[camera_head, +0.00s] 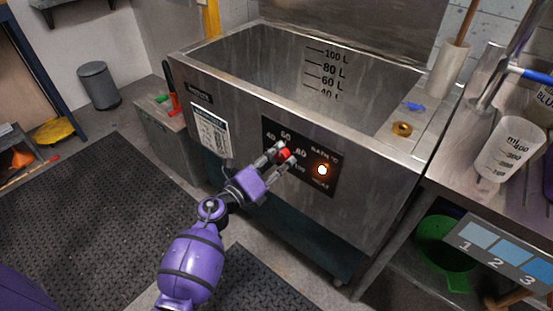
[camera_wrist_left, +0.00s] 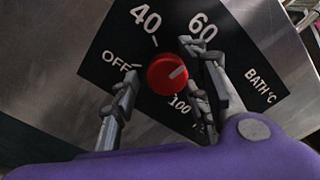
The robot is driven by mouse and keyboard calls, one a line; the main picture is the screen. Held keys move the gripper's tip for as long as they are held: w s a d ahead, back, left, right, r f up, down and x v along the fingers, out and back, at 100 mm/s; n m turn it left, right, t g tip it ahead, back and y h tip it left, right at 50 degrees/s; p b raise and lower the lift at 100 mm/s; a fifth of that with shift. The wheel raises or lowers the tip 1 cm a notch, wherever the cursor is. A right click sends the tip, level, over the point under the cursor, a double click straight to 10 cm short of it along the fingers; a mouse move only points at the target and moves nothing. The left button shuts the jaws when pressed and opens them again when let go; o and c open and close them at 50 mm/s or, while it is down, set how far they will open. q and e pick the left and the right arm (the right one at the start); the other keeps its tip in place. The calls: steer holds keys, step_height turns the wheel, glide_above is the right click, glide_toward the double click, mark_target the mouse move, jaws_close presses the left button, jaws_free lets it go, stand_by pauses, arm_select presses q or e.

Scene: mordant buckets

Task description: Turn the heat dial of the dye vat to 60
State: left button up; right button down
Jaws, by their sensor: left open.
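The red heat dial (camera_head: 284,153) is on the black control panel (camera_head: 325,184) on the front of the steel dye vat (camera_head: 225,95). In the left wrist view the dial (camera_wrist_left: 165,73) has a pale pointer line aimed right, between the 60 and 100 marks, toward a spot hidden by a finger. OFF, 40, 60 and part of 100 are readable there. My left gripper (camera_head: 286,154) is open, with its fingers on either side of the dial. The left finger stands apart from the dial; I cannot tell whether the right one touches. My right gripper is not in view.
A white label (camera_head: 211,135) is left of the panel. A steel bench with a measuring beaker (camera_head: 508,150) stands at the right. Dark mats (camera_head: 85,215) cover the floor at the left.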

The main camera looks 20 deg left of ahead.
arm_select(q)
steer(key=c, duration=1)
steer(key=shift+s+n+p, duration=0.1)
steer(key=shift+n+p, duration=0.4)
steer(key=shift+p, duration=0.05)
steer(key=shift+f+n, duration=0.1)
steer(key=shift+n, duration=0.2)
steer(key=shift+f, duration=0.1)
steer(key=o, duration=1)
steer(key=shift+a, duration=0.1)
